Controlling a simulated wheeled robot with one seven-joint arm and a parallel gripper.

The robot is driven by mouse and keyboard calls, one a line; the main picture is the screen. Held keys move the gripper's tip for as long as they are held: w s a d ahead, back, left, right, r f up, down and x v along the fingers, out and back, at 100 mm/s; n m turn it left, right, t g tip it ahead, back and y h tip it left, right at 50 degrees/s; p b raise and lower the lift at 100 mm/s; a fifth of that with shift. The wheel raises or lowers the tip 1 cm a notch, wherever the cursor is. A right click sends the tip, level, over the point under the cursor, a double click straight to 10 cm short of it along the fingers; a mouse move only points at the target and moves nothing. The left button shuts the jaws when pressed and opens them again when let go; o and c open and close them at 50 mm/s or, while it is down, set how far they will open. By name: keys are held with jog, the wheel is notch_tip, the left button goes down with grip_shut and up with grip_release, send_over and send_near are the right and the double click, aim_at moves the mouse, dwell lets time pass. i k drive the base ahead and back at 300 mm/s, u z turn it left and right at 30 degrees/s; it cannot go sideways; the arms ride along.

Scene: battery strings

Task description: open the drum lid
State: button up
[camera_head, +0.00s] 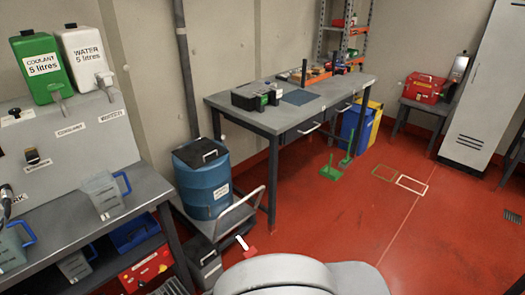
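The blue drum (207,190) stands upright on a low trolley between the left bench and the workbench. Its dark grey lid (190,157) lies flat across the top and looks closed. A black handle or block (210,154) shows on the right part of the lid. A small white label is on the drum's front. I cannot make out my gripper in this view; a rounded pale part at the bottom edge looks like my own body.
The trolley's handle rail (243,211) rises in front of the drum at right. The workbench (290,112) stands behind right. Red floor (345,215) is open to the right.

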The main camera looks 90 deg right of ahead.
aim_at(197, 154)
jog(key=z, duration=3)
jog(key=k, duration=0.4)
jog(key=z, duration=1)
jog(key=i, duration=1.65)
jog(key=u, duration=1.25)
jog(key=i, duration=0.85)
jog(key=u, duration=1.15)
jog(key=i, duration=0.2)
